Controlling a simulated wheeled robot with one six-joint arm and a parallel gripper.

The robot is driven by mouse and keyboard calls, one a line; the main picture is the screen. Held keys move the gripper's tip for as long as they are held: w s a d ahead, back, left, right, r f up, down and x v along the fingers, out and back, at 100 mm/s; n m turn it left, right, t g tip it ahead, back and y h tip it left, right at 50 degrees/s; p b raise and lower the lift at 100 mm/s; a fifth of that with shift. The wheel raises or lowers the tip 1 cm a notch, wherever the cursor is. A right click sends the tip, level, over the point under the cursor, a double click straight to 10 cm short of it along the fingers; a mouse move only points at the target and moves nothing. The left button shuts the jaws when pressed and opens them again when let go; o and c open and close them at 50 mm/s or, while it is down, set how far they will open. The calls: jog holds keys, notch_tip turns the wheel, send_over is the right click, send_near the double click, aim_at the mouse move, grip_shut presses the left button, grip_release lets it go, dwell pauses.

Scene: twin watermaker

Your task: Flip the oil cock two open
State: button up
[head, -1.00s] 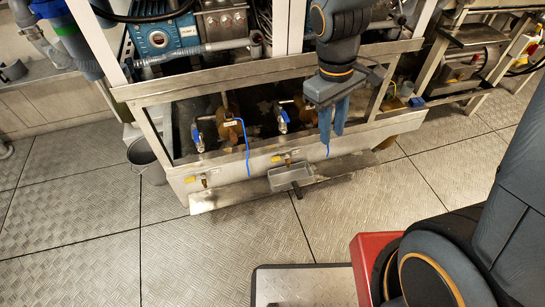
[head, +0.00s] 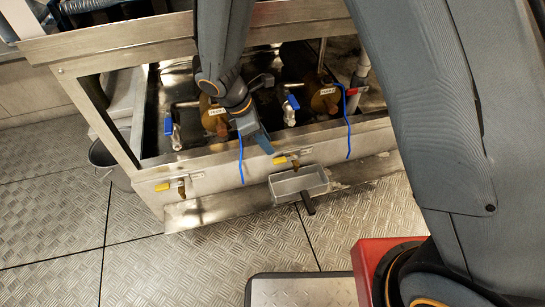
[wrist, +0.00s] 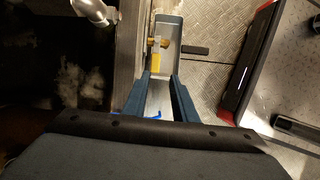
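Two cocks with yellow handles and brass bodies sit on the front face of the steel frame in the head view: a left cock (head: 165,186) and a right cock (head: 280,160). Which is number two is not readable. Both handles lie roughly level along the panel. My gripper (head: 264,143) points down just above the right cock's handle. In the wrist view my gripper (wrist: 160,77) has its two blue fingers apart with nothing held between them. The yellow handle (wrist: 156,62) shows just beyond the fingertips, with the brass body past it. Contact is not visible.
A grey tray (head: 299,185) with a dark handle is below the right cock. Blue-handled valves (head: 291,106) and labelled brown filter housings stand behind the frame's rim, with blue wires hanging down. A bucket (head: 104,160) stands at left.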

aim_at(276, 160)
jog(key=shift+n, duration=0.3)
jog(key=b+x, duration=0.1)
jog(key=x, duration=0.2)
jog(key=b+x, duration=0.1)
jog(key=x, duration=0.2)
jog(key=a+b+x, duration=0.1)
jog(key=b+x, duration=0.1)
jog(key=x, duration=0.1)
jog(key=shift+w+f, duration=0.15)
jog(key=shift+w, duration=0.2)
grip_shut()
